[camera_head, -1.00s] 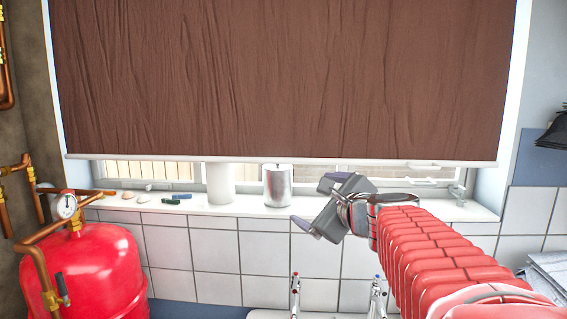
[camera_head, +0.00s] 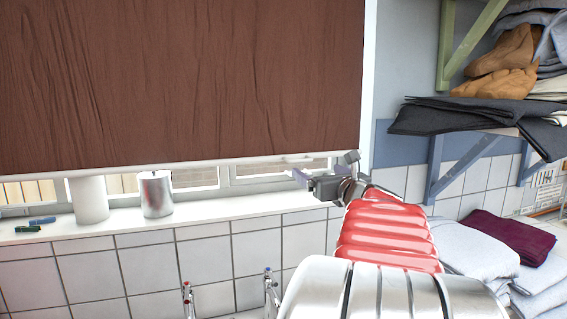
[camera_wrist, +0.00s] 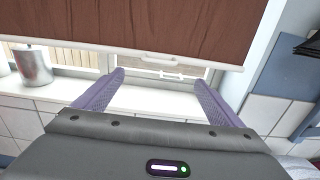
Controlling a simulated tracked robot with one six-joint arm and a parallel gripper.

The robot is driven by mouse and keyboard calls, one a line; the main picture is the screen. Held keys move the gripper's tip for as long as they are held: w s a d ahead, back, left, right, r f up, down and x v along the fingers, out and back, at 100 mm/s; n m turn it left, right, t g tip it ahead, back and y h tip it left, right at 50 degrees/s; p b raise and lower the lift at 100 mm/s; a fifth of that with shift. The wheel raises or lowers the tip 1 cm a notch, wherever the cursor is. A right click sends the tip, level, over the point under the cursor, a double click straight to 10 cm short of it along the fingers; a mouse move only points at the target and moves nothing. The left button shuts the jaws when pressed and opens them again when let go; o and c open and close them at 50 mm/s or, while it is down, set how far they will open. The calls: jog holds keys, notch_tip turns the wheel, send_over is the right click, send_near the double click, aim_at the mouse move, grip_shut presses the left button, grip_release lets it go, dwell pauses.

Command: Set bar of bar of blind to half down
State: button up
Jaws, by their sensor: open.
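The brown blind (camera_head: 180,80) covers most of the window, and its pale bottom bar (camera_head: 130,172) hangs a little above the sill. The bar also shows across the wrist view (camera_wrist: 110,48), with a small white handle-like piece (camera_wrist: 160,57) below it. My gripper (camera_head: 300,180) is near the right end of the bar, at the window's lower right. In the wrist view its two purple fingers (camera_wrist: 158,88) are wide apart with nothing between them. The bar is beyond the fingertips, and I see no contact.
A white cylinder (camera_head: 90,200) and a metal canister (camera_head: 155,193) stand on the white sill (camera_head: 240,206). Shelves with dark folded cloth (camera_head: 470,118) are at the right, above light folded towels (camera_head: 465,250). Two taps (camera_head: 270,290) rise below the sill.

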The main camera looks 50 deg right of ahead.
aim_at(300, 161)
jog(key=x, duration=1.4)
jog(key=shift+a, duration=0.1)
jog(key=shift+c, duration=0.6)
jog(key=c, duration=1.3)
jog(key=shift+a+r, duration=0.1)
jog(key=shift+a, duration=0.05)
jog(key=shift+c, duration=0.4)
